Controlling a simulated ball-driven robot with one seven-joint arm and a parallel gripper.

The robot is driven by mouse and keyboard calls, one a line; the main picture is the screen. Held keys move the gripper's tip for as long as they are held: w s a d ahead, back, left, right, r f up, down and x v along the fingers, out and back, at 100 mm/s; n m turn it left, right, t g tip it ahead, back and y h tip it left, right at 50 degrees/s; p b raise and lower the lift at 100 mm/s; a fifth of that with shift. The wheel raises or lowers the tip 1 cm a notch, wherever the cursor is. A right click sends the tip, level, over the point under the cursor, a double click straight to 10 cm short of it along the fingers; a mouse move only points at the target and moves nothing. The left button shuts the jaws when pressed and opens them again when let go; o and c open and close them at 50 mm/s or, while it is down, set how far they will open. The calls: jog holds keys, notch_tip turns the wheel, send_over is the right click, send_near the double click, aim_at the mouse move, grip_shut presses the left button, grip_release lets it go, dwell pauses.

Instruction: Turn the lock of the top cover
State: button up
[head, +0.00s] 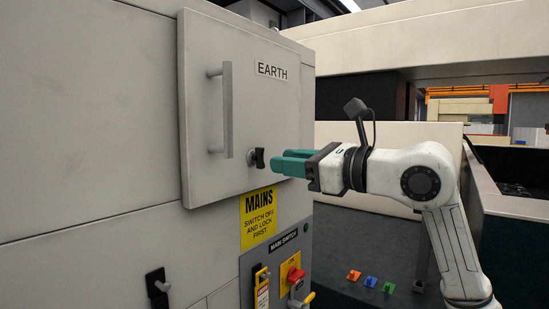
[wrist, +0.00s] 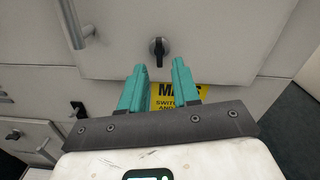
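The top cover (head: 205,115) is a pale grey panel labelled EARTH with a vertical bar handle (head: 227,110). Its lock (head: 257,158) is a small dark knob on a round metal base, low on the cover to the right of the handle. In the wrist view the lock (wrist: 158,48) shows with its black knob upright. My gripper (head: 282,163) has teal fingers and points at the lock from the right in the head view. In the wrist view my gripper (wrist: 158,72) is open and empty, with the lock just beyond the gap between the fingertips, apparently not touched.
Below the cover are a yellow MAINS label (head: 258,217) and a main switch panel (head: 290,250) with a red switch (head: 296,275). A black lower latch (head: 157,285) is at lower left.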

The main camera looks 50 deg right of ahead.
aim_at(265, 159)
jog(key=shift+w+a, duration=0.1)
jog(key=shift+w, duration=1.65)
jog(key=shift+w, duration=0.3)
grip_shut()
